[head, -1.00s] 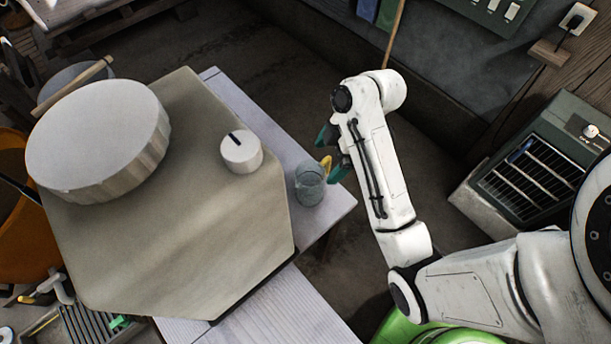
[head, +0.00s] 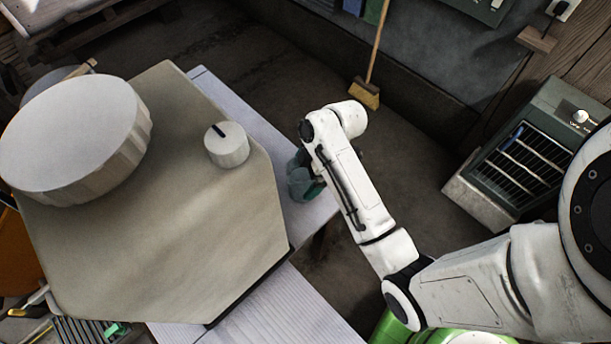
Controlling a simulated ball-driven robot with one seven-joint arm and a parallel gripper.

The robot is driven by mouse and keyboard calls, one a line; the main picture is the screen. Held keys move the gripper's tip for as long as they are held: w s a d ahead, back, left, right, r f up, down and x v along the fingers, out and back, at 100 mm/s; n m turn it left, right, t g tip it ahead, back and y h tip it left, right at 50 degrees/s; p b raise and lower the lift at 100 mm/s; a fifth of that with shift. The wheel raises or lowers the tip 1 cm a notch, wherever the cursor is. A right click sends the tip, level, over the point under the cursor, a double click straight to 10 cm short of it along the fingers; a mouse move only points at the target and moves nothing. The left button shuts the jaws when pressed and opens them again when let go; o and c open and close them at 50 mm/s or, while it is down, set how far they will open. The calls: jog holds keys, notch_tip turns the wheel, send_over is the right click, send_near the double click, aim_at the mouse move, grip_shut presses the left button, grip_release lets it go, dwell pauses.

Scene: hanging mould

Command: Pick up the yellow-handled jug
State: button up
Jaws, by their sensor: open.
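The jug (head: 300,190) is a small grey-blue, see-through vessel standing near the right corner of the pale table. Its yellow handle is hidden behind my arm. My gripper (head: 303,172), with teal fingers, is open and right at the jug, overlapping it in the picture. I cannot tell whether the fingers touch the jug or straddle its handle.
A large beige hexagonal block with a big pale disc (head: 70,135) and a white knob (head: 227,145) fills the table's left. The pale table (head: 290,300) ends just right of the jug. A broom (head: 366,93) and a dark green heater (head: 530,150) stand beyond.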

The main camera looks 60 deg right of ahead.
jog(key=c, duration=0.9)
